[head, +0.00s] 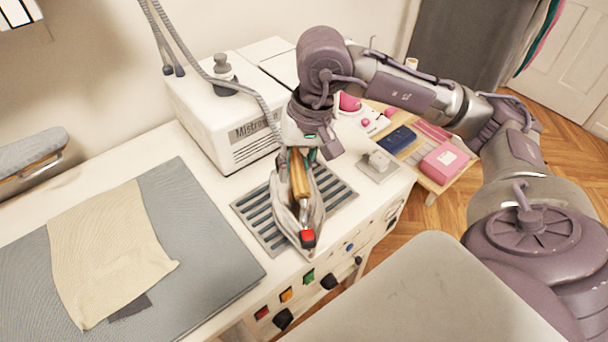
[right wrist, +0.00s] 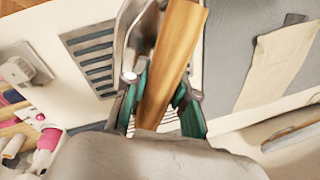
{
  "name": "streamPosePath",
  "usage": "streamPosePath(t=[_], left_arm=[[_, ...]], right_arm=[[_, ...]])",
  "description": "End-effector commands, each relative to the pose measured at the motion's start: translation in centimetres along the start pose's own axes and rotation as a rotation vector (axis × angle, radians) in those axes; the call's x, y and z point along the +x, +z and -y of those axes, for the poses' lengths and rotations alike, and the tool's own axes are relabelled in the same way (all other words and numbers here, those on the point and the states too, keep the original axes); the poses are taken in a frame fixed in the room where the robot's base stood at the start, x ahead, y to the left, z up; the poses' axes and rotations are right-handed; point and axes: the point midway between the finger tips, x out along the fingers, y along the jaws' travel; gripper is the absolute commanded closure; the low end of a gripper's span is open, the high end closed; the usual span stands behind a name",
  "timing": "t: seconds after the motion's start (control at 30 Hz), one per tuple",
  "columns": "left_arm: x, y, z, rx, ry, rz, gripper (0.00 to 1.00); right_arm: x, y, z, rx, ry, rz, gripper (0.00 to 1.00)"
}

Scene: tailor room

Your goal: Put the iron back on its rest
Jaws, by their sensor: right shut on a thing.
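The iron (head: 306,216) has a grey metal body, a wooden handle and a red part at its near end. In the head view it is over the slatted metal rest (head: 262,222); I cannot tell whether it touches the slats. My right gripper (head: 298,158) comes down from above and is shut on the wooden handle. In the right wrist view the handle (right wrist: 170,65) lies between the green-padded fingers (right wrist: 160,105), and part of the rest (right wrist: 90,58) shows beside the iron. My left gripper is not in view.
A white steam station (head: 235,115) stands behind the rest, with a hose running to the iron. A grey ironing pad (head: 215,255) with a beige cloth (head: 108,245) lies to the left. Coloured switches line the table's front. A low wooden table (head: 440,182) with pink and blue items stands right.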

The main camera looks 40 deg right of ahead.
Motion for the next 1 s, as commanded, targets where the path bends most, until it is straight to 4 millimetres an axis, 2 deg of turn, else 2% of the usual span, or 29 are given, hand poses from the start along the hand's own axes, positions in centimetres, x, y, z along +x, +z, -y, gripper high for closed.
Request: streamPosePath(t=[0.03, 0.2, 0.33, 0.5, 0.77, 1.0], left_arm=[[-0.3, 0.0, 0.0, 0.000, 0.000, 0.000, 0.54], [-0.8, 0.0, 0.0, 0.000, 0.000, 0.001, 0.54], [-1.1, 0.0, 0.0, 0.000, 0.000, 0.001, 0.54], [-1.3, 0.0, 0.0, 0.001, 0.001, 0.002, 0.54], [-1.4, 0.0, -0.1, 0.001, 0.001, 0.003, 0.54], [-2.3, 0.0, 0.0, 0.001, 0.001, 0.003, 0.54]], right_arm=[[-1.2, -0.3, -1.2, 0.102, -0.002, -0.029, 1.00], [-4.0, -0.6, -4.9, 0.455, -0.003, -0.102, 1.00], [-6.0, -0.4, -7.1, 0.690, -0.003, -0.149, 1.00], [-8.0, -0.1, -8.9, 0.913, -0.005, -0.191, 1.00], [-9.3, 0.1, -9.9, 1.052, -0.009, -0.215, 1.00], [-8.6, -0.6, -9.0, 1.055, -0.011, -0.209, 1.00]])
